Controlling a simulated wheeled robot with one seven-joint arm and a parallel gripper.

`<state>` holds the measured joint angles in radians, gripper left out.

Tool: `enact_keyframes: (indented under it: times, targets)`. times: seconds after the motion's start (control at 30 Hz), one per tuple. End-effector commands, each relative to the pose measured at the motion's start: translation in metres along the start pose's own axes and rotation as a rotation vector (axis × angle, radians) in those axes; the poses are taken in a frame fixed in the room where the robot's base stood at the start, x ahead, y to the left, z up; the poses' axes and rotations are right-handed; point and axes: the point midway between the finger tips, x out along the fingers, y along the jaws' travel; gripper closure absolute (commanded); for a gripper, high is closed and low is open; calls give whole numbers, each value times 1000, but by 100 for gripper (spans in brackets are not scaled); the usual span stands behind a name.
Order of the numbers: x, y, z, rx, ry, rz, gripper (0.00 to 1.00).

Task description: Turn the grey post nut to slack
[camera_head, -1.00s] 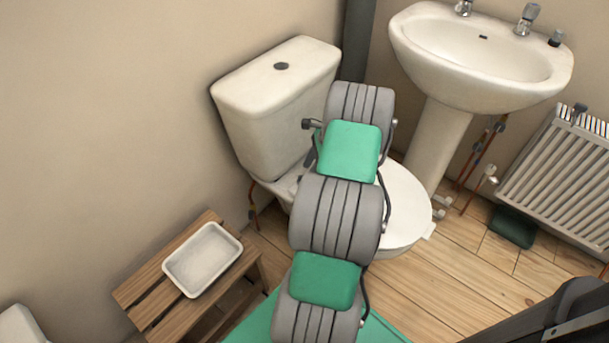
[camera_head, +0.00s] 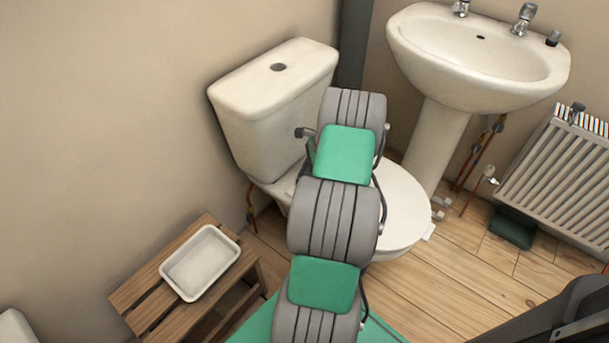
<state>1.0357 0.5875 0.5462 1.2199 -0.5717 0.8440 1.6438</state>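I cannot make out a grey post nut for certain. A small dark grey cap (camera_head: 553,38) stands on the right rim of the basin, and a similar dark grey piece (camera_head: 577,111) sits at the top of the radiator; I cannot tell if either is the nut. My grey and green arm reaches up the middle of the view over the toilet. Its far end is in front of the cistern and the seat. My gripper is hidden behind the arm, so its fingers and anything between them do not show.
The toilet cistern (camera_head: 270,95) stands against the left wall, with a dark grey pipe (camera_head: 354,40) behind. The white basin (camera_head: 480,75) is at the upper right, the radiator (camera_head: 560,165) at the right. A wooden bench (camera_head: 140,290) bears a white tray (camera_head: 203,287). Floorboards at right are mostly clear.

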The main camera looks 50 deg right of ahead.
Motion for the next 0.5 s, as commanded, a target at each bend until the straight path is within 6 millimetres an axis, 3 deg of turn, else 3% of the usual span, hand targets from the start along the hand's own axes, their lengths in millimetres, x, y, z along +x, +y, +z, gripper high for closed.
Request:
enact_keyframes:
  times: [0.5]
  targets:
    - [-1, 0, 1, -92, 0, 39, 100]
